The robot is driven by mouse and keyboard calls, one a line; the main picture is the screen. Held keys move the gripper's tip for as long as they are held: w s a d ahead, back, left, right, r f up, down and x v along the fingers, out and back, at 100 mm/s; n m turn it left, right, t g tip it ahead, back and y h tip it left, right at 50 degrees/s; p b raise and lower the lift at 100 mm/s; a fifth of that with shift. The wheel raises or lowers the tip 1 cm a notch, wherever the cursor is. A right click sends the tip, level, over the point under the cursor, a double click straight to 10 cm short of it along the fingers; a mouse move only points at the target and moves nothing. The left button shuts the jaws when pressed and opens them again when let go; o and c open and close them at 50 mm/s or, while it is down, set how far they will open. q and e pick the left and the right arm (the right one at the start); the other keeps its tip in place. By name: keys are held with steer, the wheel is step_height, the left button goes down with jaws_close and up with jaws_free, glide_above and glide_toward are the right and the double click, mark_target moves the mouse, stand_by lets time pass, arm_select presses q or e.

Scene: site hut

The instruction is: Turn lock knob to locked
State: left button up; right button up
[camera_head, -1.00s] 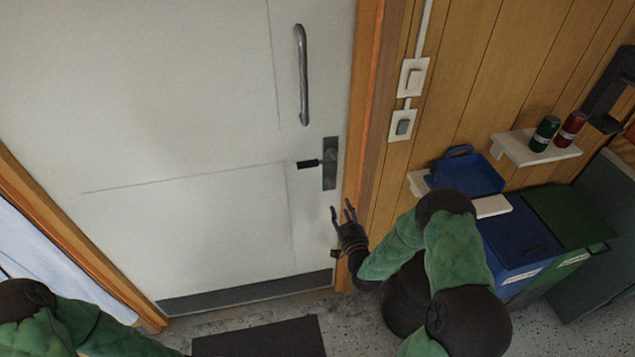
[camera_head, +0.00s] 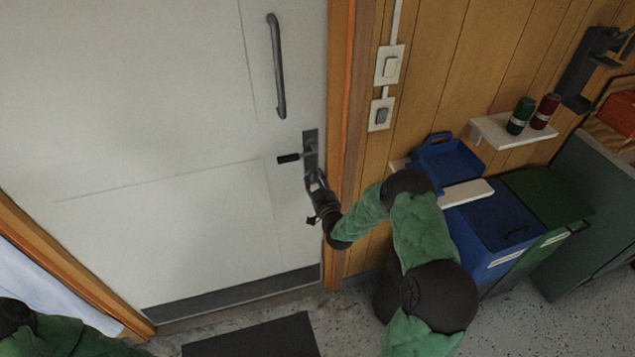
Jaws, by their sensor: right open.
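The white door (camera_head: 190,110) is shut in its wooden frame. Its dark lock plate (camera_head: 310,143) is near the right edge, with a black-ended lever handle (camera_head: 289,158) pointing left. My right gripper (camera_head: 313,180) is open at the lower part of the plate, where the lock knob would be. The gripper covers that spot, so I cannot tell the knob's position or whether the fingers touch it. My left arm shows at the lower left corner, but its gripper is out of view.
A long pull handle (camera_head: 277,66) is above the plate. Two switches (camera_head: 390,65) are on the wood wall. A blue tray (camera_head: 447,163), a shelf with two cans (camera_head: 500,130) and bins (camera_head: 500,222) stand right. A dark mat (camera_head: 255,338) lies on the floor.

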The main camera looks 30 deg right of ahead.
jaws_close()
